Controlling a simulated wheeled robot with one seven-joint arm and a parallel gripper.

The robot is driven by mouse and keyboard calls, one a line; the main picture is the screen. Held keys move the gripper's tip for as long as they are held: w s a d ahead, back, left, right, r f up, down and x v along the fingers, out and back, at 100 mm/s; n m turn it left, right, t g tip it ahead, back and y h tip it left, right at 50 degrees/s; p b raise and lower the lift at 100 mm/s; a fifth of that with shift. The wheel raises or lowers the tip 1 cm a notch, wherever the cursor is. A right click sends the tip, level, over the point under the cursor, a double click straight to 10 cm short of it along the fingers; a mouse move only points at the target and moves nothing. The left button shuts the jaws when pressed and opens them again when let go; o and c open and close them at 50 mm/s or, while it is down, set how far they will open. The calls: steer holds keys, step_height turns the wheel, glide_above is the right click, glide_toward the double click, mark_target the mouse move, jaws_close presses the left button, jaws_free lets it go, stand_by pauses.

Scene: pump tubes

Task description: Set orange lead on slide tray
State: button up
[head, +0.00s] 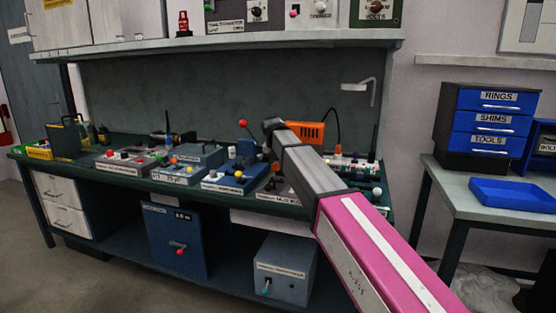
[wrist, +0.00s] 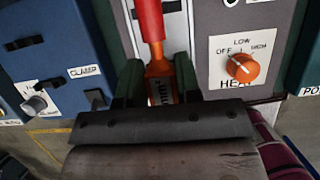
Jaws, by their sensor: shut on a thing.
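In the wrist view my gripper (wrist: 157,82) is shut on a red and orange piece (wrist: 153,55), which looks like the orange lead. Its thick red end points to the top of the picture, and its narrower orange part sits between my dark fingers. A pale strip marked "mm" shows behind and below it, partly hidden by the fingers. I cannot tell if the piece touches that strip. In the head view my arm reaches over the bench, and the gripper cannot be made out. No slide tray can be picked out with certainty.
A grey panel (wrist: 222,55) with an orange heat knob (wrist: 242,67) stands close right of my gripper. A blue unit (wrist: 50,60) is close left. The bench (head: 110,178) is crowded with labelled units. A blue tray (head: 512,196) lies on the right side table.

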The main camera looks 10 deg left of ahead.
steer(key=shift+f, duration=2.35)
steer(key=o, duration=1)
